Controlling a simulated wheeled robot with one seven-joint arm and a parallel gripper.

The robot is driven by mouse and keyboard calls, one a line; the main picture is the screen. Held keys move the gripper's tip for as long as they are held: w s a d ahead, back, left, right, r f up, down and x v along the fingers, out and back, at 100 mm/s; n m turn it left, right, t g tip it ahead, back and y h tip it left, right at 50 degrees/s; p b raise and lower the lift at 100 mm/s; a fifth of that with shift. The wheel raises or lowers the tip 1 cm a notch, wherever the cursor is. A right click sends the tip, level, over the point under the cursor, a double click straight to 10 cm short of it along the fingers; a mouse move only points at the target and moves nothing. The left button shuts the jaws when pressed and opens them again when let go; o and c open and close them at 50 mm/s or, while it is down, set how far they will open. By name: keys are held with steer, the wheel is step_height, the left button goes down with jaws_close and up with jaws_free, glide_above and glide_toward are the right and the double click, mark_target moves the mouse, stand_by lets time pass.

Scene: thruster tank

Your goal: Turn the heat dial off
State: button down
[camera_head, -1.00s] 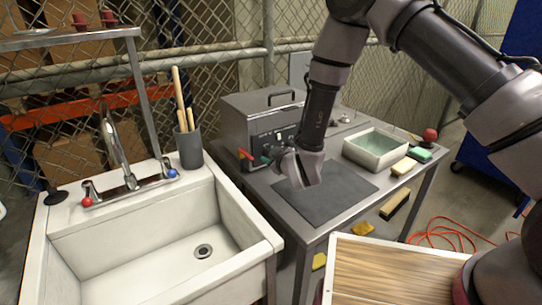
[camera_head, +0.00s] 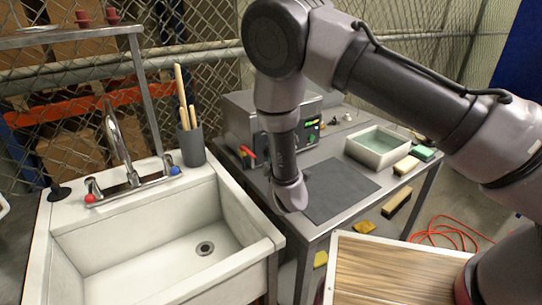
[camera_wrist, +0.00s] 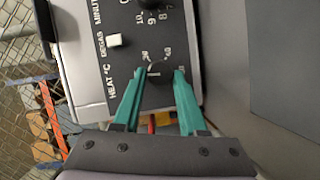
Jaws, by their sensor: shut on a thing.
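The metal tank unit (camera_head: 236,120) stands at the back of the steel table in the head view. There my wrist hides the fingers and the dial. The panel's right part shows a green-lit spot (camera_head: 313,122).
A white button (camera_wrist: 114,40) and another black knob (camera_wrist: 151,3) sit near the dial. A red handle (camera_head: 248,152) sticks out at the tank's lower left. A white sink (camera_head: 150,240) is left; a tray (camera_head: 378,160) of liquid stands right. A dark mat (camera_head: 340,195) lies in front.

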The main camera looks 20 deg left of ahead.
steer(key=shift+n, duration=0.4)
stand_by(0.3)
steer(key=shift+c, duration=2.2)
jaws_free()
steer(key=v, duration=1)
steer(key=shift+s+d+f, duration=0.15)
steer(key=shift+s, duration=0.25)
